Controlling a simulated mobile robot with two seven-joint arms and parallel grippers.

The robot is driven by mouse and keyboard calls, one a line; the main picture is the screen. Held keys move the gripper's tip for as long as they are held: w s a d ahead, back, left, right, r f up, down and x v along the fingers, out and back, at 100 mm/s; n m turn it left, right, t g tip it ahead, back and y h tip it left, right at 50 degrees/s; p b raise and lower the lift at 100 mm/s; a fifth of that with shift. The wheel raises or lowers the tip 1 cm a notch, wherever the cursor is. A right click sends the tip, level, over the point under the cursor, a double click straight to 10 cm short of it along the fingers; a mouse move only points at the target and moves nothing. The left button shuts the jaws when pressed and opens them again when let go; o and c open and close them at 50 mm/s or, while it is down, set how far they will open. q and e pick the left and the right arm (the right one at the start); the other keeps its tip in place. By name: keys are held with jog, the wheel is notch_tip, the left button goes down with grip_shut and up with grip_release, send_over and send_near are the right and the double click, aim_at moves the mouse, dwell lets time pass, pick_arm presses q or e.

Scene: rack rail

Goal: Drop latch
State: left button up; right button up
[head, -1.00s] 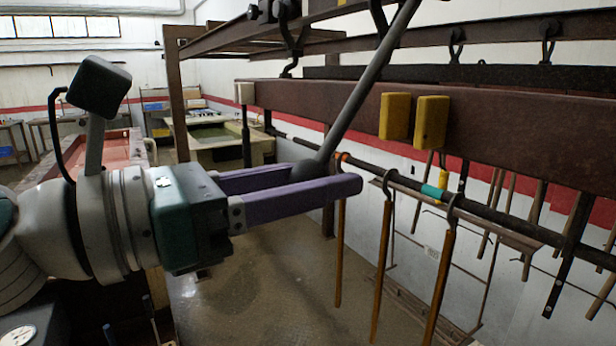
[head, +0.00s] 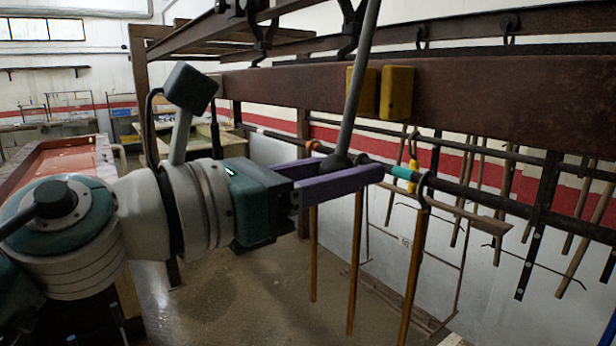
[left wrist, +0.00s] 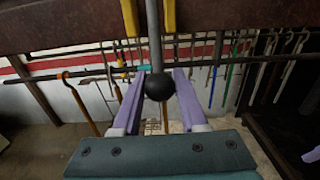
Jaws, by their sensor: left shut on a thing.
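The latch shows as a grey rod (head: 360,75) with a dark ball (head: 338,161) at its lower end. It hangs slightly tilted, its top leaning right in the head view. My left gripper (head: 352,170), with purple fingers, is shut on the ball end. In the left wrist view the ball (left wrist: 160,87) sits between the fingers (left wrist: 160,76). Two yellow blocks (head: 397,92) are on the brown beam (head: 480,90). The rod crosses the left block in the head view and runs between both in the left wrist view; its depth there is unclear.
A dark rail (head: 450,187) with a teal band (head: 405,173) runs behind the fingertips. Several wooden-handled tools (head: 412,275) hang from hooks on it, close below and beyond the gripper. The floor (head: 250,290) below is open.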

pick_arm(q)
jog(key=shift+f+b+x, duration=0.2)
jog(key=shift+b+x, duration=0.85)
jog(key=shift+x, duration=1.6)
jog(key=o, duration=1.1)
jog(key=shift+p+v, duration=1)
jog(key=shift+v, duration=2.55)
